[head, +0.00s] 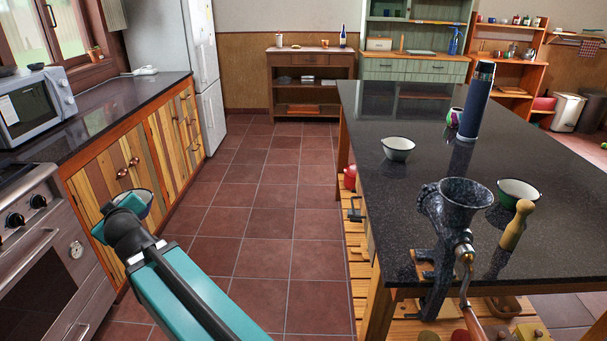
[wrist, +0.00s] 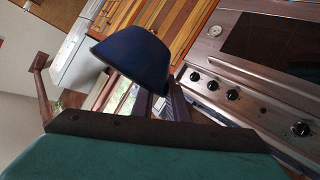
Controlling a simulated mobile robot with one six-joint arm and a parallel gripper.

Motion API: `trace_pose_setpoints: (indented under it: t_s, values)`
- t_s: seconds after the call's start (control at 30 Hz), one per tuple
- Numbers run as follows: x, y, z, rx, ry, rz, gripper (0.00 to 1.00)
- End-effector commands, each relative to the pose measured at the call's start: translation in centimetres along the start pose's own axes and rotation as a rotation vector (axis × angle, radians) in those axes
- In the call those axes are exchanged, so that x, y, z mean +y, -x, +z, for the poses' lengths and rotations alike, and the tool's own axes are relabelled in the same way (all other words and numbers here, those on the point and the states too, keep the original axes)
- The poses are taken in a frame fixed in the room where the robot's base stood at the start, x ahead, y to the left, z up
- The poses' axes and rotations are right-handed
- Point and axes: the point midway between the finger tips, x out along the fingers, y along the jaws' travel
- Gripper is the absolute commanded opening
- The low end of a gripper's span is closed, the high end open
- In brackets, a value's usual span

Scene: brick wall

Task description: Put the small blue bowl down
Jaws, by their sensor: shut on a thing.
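The small blue bowl (wrist: 132,55) is dark blue and tilted in the wrist view. My gripper (wrist: 160,104) is shut on its rim and holds it in the air. In the head view the bowl (head: 146,201) shows partly behind my teal arm, in front of the wooden cabinet doors on the left. My fingertips are mostly hidden there by the wrist.
The dark island counter (head: 410,185) on the right carries two white-lined bowls, a meat grinder (head: 450,225), a pestle (head: 516,226) and a tall blue bottle (head: 477,100). The left counter (head: 115,105) has bare room beyond the microwave (head: 38,105). A stove (head: 45,250) stands nearer.

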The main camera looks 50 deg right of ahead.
Motion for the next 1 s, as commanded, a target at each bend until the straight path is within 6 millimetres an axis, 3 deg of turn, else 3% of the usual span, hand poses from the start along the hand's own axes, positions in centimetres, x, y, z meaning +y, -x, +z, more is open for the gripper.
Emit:
trace_pose_setpoints:
  t_s: [0.17, 0.37, 0.67, 1.0]
  values:
    - [1.8, -0.2, 2.0, -0.049, -0.032, 0.089, 0.0]
    - [5.4, 0.1, 4.6, -0.121, -0.088, 0.226, 0.0]
    - [15.9, 3.8, 9.2, -0.276, -0.222, 0.551, 0.0]
    - [27.9, 11.4, 13.0, -0.43, -0.362, 0.884, 0.0]
